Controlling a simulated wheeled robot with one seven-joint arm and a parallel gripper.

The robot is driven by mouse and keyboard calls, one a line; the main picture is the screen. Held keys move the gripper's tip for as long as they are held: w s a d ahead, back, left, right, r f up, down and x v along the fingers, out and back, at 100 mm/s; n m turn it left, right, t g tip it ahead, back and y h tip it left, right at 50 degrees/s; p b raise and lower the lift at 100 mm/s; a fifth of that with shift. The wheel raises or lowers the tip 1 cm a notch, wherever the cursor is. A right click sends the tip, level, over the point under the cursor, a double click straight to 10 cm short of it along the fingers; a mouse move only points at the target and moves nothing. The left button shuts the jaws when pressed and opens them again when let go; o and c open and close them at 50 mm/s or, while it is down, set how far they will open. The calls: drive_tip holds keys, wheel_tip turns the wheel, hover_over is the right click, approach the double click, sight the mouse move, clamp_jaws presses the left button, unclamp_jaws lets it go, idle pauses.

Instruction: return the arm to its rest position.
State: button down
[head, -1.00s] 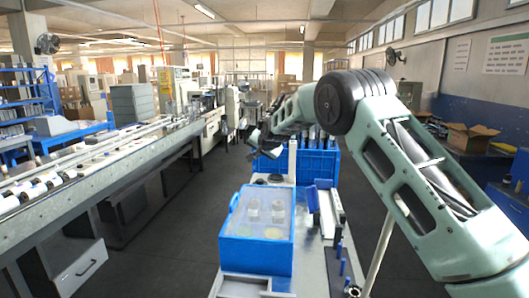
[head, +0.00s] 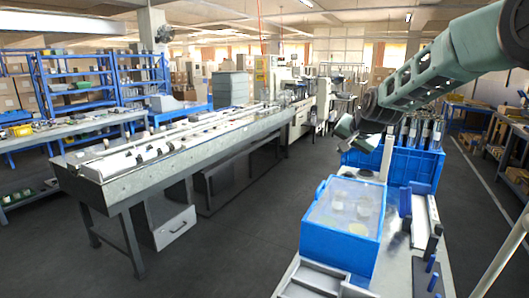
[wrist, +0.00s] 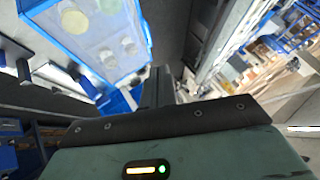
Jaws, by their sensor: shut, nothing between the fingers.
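My arm (head: 440,75) reaches in from the upper right of the head view. Its far end hangs over the back of the cart, in front of the large blue crate (head: 408,166). The fingers cannot be made out clearly there. In the wrist view my gripper (wrist: 161,80) shows as a dark narrow pair of fingers, closed together with nothing between them. A blue box with a clear lid (head: 340,220) stands on the cart, apart from the fingers. It also shows at the upper left of the wrist view (wrist: 147,38).
A long conveyor table (head: 130,185) with rollers stands at the left. Blue shelves (head: 95,75) stand behind it. The cart's grey tray (head: 318,284) and small blue and dark parts lie near the box. The dark floor (head: 235,240) between conveyor and cart is clear.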

drive_tip(key=s+a+f+n+g+y, duration=0.1)
drive_tip(key=s+a+n+g, duration=0.15)
drive_tip(key=s+a, duration=0.45)
drive_tip(key=s+a+f+n+g, duration=0.1)
drive_tip(key=s+a+f+n, duration=0.15)
drive_tip(key=s, duration=0.85)
drive_tip(key=s+a+f+n+g+y, duration=0.1)
drive_tip(key=s+a+n+g, duration=0.15)
drive_tip(key=s+a, duration=0.45)
drive_tip(key=s+d+f+n+g+h, duration=0.1)
drive_tip(key=s+n, duration=0.1)
drive_tip(key=s, duration=0.6)
drive_tip(key=s+d+f+n+g+h, duration=0.1)
drive_tip(key=s+d+f+n, duration=0.1)
drive_tip(key=s, duration=0.6)
drive_tip(key=s+d+f+n, duration=0.1)
drive_tip(key=s+d+n, duration=0.1)
drive_tip(key=s, duration=0.7)
drive_tip(key=shift+f+n+g+h, duration=0.25)
drive_tip(key=shift+n+g+h, duration=0.1)
drive_tip(key=shift+g+h, duration=0.05)
drive_tip(key=shift+d, duration=0.1)
